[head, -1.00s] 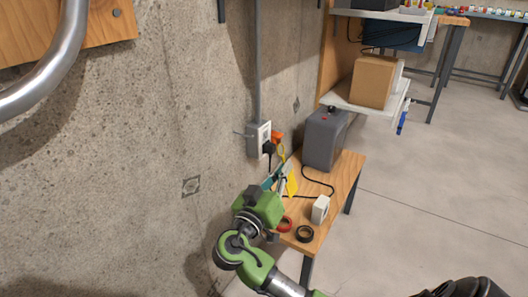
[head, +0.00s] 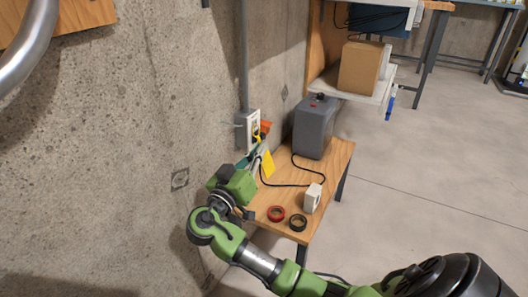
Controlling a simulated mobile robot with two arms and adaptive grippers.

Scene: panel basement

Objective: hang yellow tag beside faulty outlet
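The faulty outlet (head: 253,124) is a pale wall box at the foot of a grey conduit on the concrete wall. A yellow tag (head: 267,164) with a yellow loop above it hangs just below and right of the box. My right gripper (head: 257,158) reaches up from below, its fingers close together at the tag, and appears shut on it. The fingers partly hide the contact. The loop lies over or in front of the box's lower right; I cannot tell if it touches. My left gripper is not in view.
A wooden bench (head: 332,161) below the outlet holds a grey case (head: 314,128), a white block (head: 312,198), a red tape roll (head: 276,213), a black tape roll (head: 298,222) and a black cord. A cardboard box (head: 360,67) sits on a shelf behind. Floor at right is clear.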

